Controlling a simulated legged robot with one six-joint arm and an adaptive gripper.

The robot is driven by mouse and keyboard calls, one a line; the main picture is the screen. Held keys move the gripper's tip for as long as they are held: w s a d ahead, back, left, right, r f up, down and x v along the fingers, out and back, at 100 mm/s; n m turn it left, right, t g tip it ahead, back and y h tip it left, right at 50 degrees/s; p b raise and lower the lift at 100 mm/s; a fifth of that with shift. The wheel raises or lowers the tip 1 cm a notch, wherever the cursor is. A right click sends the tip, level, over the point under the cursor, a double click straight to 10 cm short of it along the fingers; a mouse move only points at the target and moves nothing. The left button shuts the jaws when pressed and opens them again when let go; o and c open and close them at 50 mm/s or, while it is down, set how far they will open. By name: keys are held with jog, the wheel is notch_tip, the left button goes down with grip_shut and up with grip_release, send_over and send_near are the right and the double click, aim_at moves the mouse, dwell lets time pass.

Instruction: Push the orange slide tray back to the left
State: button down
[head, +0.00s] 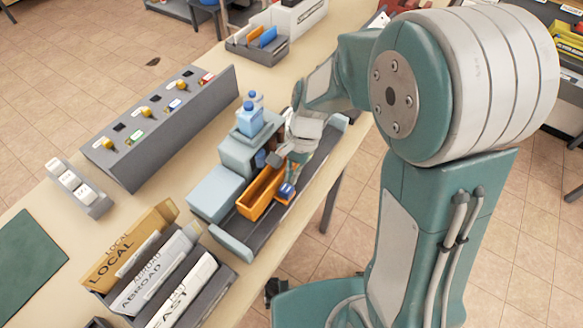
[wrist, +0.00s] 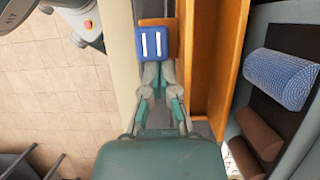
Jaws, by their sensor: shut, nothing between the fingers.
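The orange slide tray (head: 262,192) sits on a dark rail beside a pale blue-grey machine. In the wrist view its long orange wall (wrist: 230,60) runs along the right of my fingers. A blue block handle (head: 287,191) sticks out on its near side; in the wrist view the blue handle (wrist: 154,43) shows two white stripes. My gripper (head: 294,172) points down at the tray's near side, beside the handle. In the wrist view my gripper (wrist: 160,68) is shut and empty, its fingertips right at the handle's edge. I cannot tell whether they touch it.
The rail has pale end stops at its left end (head: 231,243) and right end (head: 339,122). The blue-grey machine (head: 216,192) stands behind the tray. A mail sorter (head: 222,277) is at the front left, and a grey switch panel (head: 160,130) behind. Bare rail shows right of the tray.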

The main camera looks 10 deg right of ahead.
jog(key=s, duration=0.1)
jog(key=s+a, duration=0.1)
jog(key=s, duration=0.1)
jog(key=s+a, duration=0.1)
jog(key=shift+s+a, duration=0.2)
jog(key=shift+s, duration=0.1)
jog(key=shift+s+a, duration=0.15)
jog(key=shift+a, duration=0.4)
jog(key=shift+d, duration=0.1)
jog(key=shift+d, duration=0.15)
jog(key=w, duration=0.1)
jog(key=w+d, duration=0.2)
jog(key=w, duration=0.1)
jog(key=shift+d+r, duration=0.15)
jog(key=shift+r, duration=0.25)
jog(key=v, duration=0.8)
jog(key=s+d+r+n+t+h, duration=0.2)
jog(key=s+d+r+n+t, duration=0.5)
jog(key=d, duration=0.6)
jog(key=s+r+t, duration=0.2)
jog(key=s+r, duration=0.1)
jog(key=s, duration=0.1)
jog(key=shift+n+h, duration=0.3)
